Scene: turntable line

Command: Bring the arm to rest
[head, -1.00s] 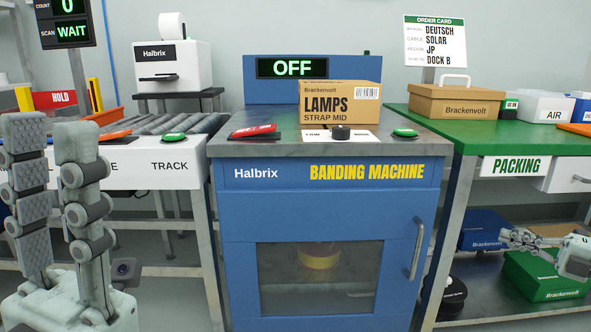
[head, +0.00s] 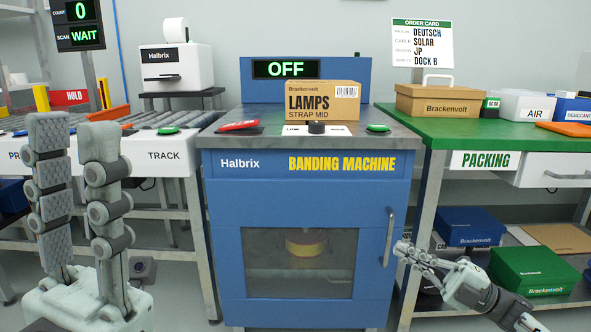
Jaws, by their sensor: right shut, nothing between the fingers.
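My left gripper (head: 76,190) stands upright at the front left, its two segmented fingers apart with nothing between them. My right gripper (head: 408,262) is at the lower right, pointing left, its fingers together and empty. It is in front of the gap between the banding machine (head: 225,260) and the packing bench (head: 385,118), near the machine's door handle (head: 389,238). I cannot tell whether it touches anything. A cardboard LAMPS box (head: 320,102) sits on the machine's top, and the machine's display (head: 286,69) reads OFF.
A black knob (head: 316,127), a red switch (head: 238,126) and a green button (head: 378,128) are on the machine top. Blue (head: 469,227) and green (head: 533,271) boxes lie on the packing bench's lower shelf. A roller track (head: 165,119) runs at the left.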

